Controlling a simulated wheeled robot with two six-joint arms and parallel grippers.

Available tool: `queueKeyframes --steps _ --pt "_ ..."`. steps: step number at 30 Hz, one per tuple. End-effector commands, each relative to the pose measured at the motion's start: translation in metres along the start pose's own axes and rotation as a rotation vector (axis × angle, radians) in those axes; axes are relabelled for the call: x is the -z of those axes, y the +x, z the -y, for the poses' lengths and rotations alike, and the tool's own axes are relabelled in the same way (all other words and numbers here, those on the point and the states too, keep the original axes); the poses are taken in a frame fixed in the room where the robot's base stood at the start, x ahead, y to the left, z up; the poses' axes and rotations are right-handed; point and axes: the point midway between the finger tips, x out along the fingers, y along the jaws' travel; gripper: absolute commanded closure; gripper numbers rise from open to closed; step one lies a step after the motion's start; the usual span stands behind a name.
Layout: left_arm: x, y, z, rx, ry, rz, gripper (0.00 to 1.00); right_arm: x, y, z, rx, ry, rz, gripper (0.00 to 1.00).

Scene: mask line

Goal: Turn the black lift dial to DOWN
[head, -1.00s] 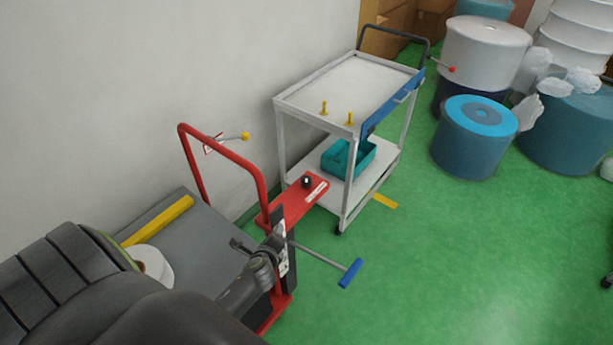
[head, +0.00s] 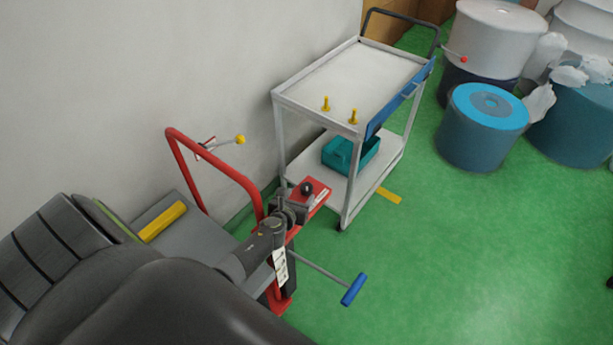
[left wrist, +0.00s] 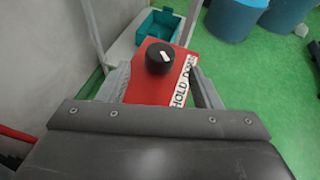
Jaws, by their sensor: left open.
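The black lift dial (head: 307,188) sits on a red plate (head: 318,192) that sticks out from the red lift frame. In the left wrist view the dial (left wrist: 160,57) shows a short pale mark on its top, and a white label with "HOLD" and "DO…" lettering (left wrist: 182,82) lies beside it. My left gripper (head: 297,200) is just short of the dial in the head view. In the left wrist view its two fingers (left wrist: 158,85) stand apart over the plate, with the dial ahead between them and apparently untouched. My right gripper is not in view.
A white cart (head: 345,85) stands just behind the plate, with a teal bin (head: 350,153) on its lower shelf. The red handle frame (head: 215,165) rises at the left. A rod with a blue grip (head: 354,289) juts out low.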

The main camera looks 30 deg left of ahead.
Motion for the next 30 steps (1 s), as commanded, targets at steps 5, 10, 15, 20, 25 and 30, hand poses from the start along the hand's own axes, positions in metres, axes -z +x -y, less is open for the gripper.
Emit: queueKeyframes --steps 5,10,15,20,25,30 --pt "0.001 0.001 0.000 0.000 0.000 -0.001 0.42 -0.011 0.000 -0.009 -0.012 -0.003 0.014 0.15" --pt "0.003 0.016 0.000 0.000 0.000 0.000 0.42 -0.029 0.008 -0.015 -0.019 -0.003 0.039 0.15" --pt "0.004 0.043 0.000 0.000 -0.001 0.001 0.42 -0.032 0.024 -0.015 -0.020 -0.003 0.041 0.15" --pt "0.004 0.063 0.000 -0.001 -0.001 0.000 0.42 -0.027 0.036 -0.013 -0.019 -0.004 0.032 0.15" --pt "0.002 0.073 0.000 0.000 -0.002 -0.001 0.42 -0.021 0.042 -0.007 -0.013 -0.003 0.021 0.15" --pt "0.000 0.075 0.000 0.000 -0.002 0.000 0.42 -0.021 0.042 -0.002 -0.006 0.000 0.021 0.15"
